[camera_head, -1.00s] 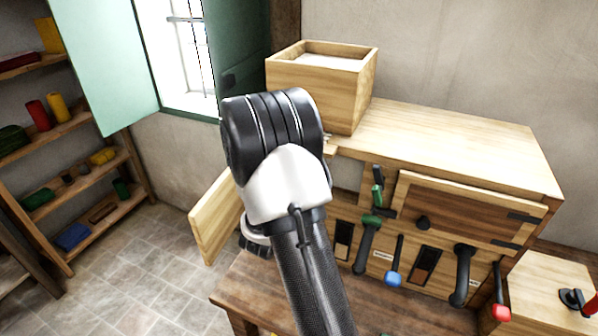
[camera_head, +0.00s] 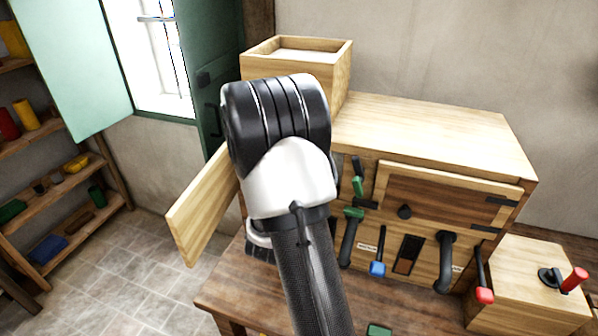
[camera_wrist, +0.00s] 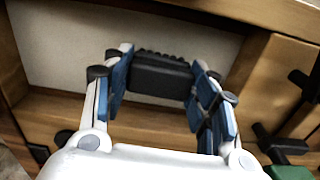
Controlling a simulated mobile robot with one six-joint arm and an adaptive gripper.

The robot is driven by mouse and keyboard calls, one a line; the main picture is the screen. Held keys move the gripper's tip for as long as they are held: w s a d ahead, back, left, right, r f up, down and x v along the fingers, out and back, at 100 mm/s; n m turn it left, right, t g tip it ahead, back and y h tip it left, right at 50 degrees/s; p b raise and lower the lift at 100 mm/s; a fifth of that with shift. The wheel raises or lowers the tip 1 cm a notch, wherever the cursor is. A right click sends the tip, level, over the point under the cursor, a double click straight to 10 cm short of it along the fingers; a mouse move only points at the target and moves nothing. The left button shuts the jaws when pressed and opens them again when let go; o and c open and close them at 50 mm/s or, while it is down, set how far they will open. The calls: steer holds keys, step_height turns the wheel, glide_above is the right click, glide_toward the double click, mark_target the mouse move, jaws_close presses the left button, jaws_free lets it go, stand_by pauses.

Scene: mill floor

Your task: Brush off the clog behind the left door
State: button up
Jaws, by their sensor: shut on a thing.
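The left door (camera_head: 205,207) of the wooden cabinet stands swung open in the head view. My arm covers most of the opening behind it. In the wrist view, my gripper (camera_wrist: 162,78) is shut on a black brush (camera_wrist: 160,74) with a ridged or bristly far edge. The brush is in front of or inside the open compartment (camera_wrist: 60,102), whose back is a pale, plain surface. I cannot tell whether the brush touches that surface. I cannot make out a separate clog. In the head view the gripper is mostly hidden behind my wrist.
The right door (camera_head: 450,197) is shut. Green, blue, black and red handles stick out of the cabinet front. A hopper box (camera_head: 330,75) stands on top. A small box with a red lever (camera_head: 575,280) is at right, shelves (camera_head: 70,180) at left.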

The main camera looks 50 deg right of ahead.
steer(key=shift+s+d+b, duration=0.2)
steer(key=shift+s+d, duration=0.05)
steer(key=shift+s, duration=0.3)
steer(key=shift+s+d+b, duration=0.15)
steer(key=shift+s+d, duration=0.05)
steer(key=shift+s, duration=0.35)
steer(key=w+a+b, duration=0.1)
steer(key=w+a, duration=0.4)
steer(key=w, duration=0.8)
steer(key=shift+a, duration=0.15)
stand_by(0.4)
steer(key=v, duration=0.6)
steer(key=shift+s, duration=0.1)
stand_by(0.3)
steer(key=v, duration=0.3)
steer(key=shift+b, duration=0.35)
stand_by(0.3)
